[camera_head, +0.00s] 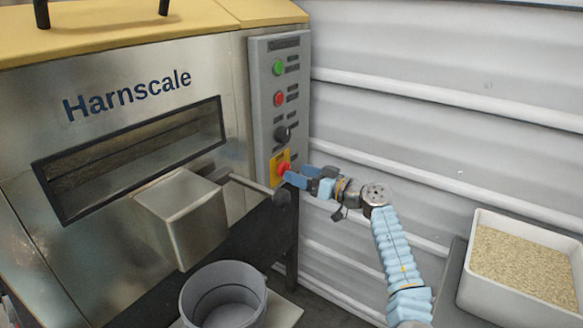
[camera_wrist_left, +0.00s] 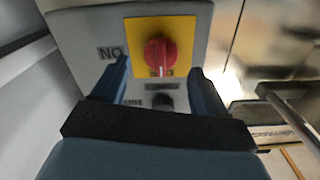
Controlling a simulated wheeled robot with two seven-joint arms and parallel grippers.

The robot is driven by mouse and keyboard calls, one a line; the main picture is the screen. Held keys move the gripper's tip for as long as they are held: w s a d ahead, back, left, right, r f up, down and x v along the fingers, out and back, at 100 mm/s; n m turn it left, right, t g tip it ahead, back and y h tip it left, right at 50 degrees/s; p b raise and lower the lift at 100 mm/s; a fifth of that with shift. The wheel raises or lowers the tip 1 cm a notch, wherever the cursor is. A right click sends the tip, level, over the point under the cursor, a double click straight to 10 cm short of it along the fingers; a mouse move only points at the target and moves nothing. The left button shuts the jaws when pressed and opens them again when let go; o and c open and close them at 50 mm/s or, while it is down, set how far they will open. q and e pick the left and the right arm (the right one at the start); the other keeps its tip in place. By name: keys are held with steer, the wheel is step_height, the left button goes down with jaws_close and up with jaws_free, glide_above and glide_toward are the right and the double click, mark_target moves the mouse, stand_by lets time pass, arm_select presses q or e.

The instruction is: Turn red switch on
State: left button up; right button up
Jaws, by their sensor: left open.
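The red switch (camera_head: 283,168) is a round rotary knob on a yellow plate (camera_wrist_left: 188,28), low on the grey control panel. In the left wrist view the red switch (camera_wrist_left: 160,53) is close up, with a pale mark at its lower edge. A label reading ON, upside down, is left of the plate; another label below the knob is too blurred to read surely. My left gripper (camera_head: 289,178) is open, its two fingers on either side of the switch in that view. I cannot tell whether they touch it. My right gripper is not in view.
The panel (camera_head: 262,140) also carries a green button (camera_head: 278,68), a red button (camera_head: 279,99) and a black knob (camera_head: 282,133). A lever (camera_head: 250,187) sticks out left of my gripper. A grey bucket (camera_head: 224,296) stands below; a substrate tray (camera_head: 478,214) is at right.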

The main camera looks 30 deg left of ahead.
arm_select(q)
steer(key=a, duration=0.3)
steer(key=shift+w+a, duration=0.1)
steer(key=shift+a, duration=0.2)
steer(key=c, duration=1.1)
steer(key=shift+o, duration=0.2)
